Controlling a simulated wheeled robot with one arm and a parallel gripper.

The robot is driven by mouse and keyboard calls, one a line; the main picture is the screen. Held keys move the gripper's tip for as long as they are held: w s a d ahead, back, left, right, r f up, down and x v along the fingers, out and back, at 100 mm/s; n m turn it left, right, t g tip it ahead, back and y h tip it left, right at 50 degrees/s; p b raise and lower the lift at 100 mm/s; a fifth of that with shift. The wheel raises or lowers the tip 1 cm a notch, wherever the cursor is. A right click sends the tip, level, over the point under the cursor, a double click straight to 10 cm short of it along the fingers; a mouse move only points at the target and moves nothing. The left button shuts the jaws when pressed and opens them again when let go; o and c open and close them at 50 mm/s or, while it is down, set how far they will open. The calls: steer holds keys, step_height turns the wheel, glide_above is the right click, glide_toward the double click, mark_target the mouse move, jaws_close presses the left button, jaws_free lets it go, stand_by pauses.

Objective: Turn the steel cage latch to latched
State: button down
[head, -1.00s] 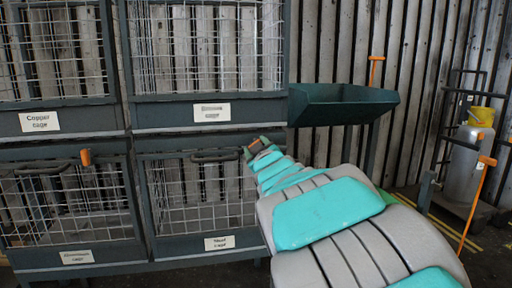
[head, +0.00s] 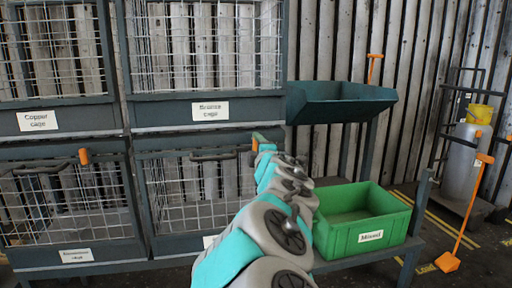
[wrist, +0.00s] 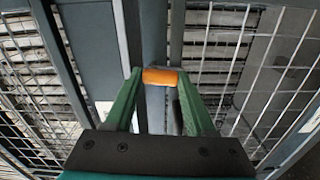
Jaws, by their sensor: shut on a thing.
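The orange latch (wrist: 160,76) sits between my gripper's green fingers in the wrist view, lying crosswise against the dark frame post. In the head view a bit of its orange (head: 255,145) shows at the top right corner of the lower right cage (head: 198,185). My gripper (head: 260,141) is there, shut on the latch, with my arm reaching up from below. My arm hides most of that cage's label (head: 209,241), so its name cannot be read now.
The lower left cage has its own orange latch (head: 84,156). The copper cage (head: 52,60) and another cage (head: 204,50) are above. A green bin (head: 360,217) stands right of my arm, below a dark green tray (head: 340,101). An orange-handled tool (head: 467,215) stands far right.

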steer(key=shift+f+n, duration=0.1)
steer(key=shift+n, duration=0.5)
steer(key=shift+c, duration=1.2)
jaws_free()
steer(key=shift+s, duration=0.1)
